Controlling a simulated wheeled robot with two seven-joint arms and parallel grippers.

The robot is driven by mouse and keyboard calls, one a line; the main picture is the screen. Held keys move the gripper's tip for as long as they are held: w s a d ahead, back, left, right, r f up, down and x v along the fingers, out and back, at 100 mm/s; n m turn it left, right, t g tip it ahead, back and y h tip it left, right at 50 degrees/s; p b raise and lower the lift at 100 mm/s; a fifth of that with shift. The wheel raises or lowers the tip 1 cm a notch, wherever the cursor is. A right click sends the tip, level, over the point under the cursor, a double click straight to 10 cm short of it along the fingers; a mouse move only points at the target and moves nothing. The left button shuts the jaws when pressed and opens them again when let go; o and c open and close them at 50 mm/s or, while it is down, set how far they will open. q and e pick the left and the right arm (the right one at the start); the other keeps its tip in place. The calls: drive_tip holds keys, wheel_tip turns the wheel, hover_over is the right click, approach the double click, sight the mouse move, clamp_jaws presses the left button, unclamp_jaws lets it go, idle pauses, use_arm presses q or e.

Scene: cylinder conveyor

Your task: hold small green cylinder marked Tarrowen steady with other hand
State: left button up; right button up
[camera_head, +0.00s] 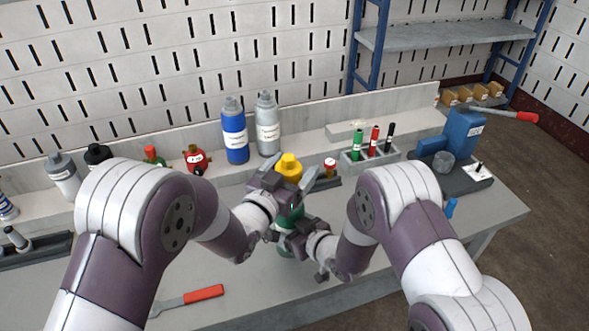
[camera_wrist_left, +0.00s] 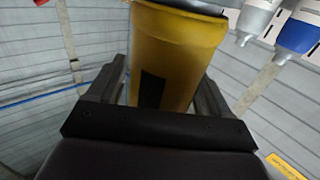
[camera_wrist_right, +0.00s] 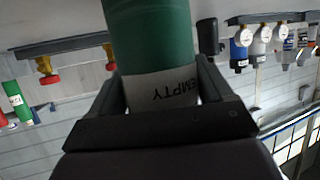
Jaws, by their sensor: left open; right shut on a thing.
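A green cylinder (camera_head: 289,216) with a yellow top part (camera_head: 289,164) stands upright in front of me at mid-table. My right gripper (camera_head: 287,234) is shut on the green body low down. In the right wrist view the green body (camera_wrist_right: 150,40) sits between the fingers, with a white label reading EMPTY; the name Tarrowen is not readable. My left gripper (camera_head: 289,180) is open, with its fingers on either side of the yellow part. The left wrist view shows the yellow part (camera_wrist_left: 175,60), with a dark patch, between the spread fingers. The grippers hide much of the body.
Blue (camera_head: 235,135) and grey (camera_head: 268,128) bottles stand behind. Red valve pieces (camera_head: 195,158) lie left of them. A marker holder (camera_head: 369,163) and a blue press (camera_head: 462,132) are to the right. A red-handled tool (camera_head: 204,292) lies on the front left of the table.

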use_arm(q)
drive_tip(key=shift+w+a+n+t+y, duration=0.15)
drive_tip(key=shift+n+t+y, duration=0.55)
drive_tip(key=shift+n+y, duration=0.5)
drive_tip(key=shift+y, duration=0.3)
drive_tip(key=n+y, duration=0.2)
drive_tip(key=y, duration=0.1)
drive_tip(key=n+t+y, duration=0.1)
drive_tip(key=y, duration=0.2)
drive_tip(key=shift+a+n+y, duration=0.15)
drive_tip(key=shift+n+y, duration=0.15)
drive_tip(key=shift+n, duration=0.1)
drive_tip(key=shift+a+n+y, duration=0.3)
drive_tip(key=shift+n+y, duration=0.6)
drive_tip(key=shift+y, duration=0.3)
drive_tip(key=c, duration=1.1)
drive_tip(key=m+h, duration=0.2)
drive_tip(key=h, duration=0.2)
drive_tip(key=m+h, duration=0.3)
drive_tip(key=h, duration=0.1)
drive_tip(key=shift+d+g, duration=0.2)
drive_tip(key=shift+g, duration=0.1)
drive_tip(key=shift+c, duration=0.2)
drive_tip(key=shift+d+m+g+h, duration=0.2)
drive_tip(key=shift+m+g+h, duration=0.1)
drive_tip(key=shift+m+h, duration=0.4)
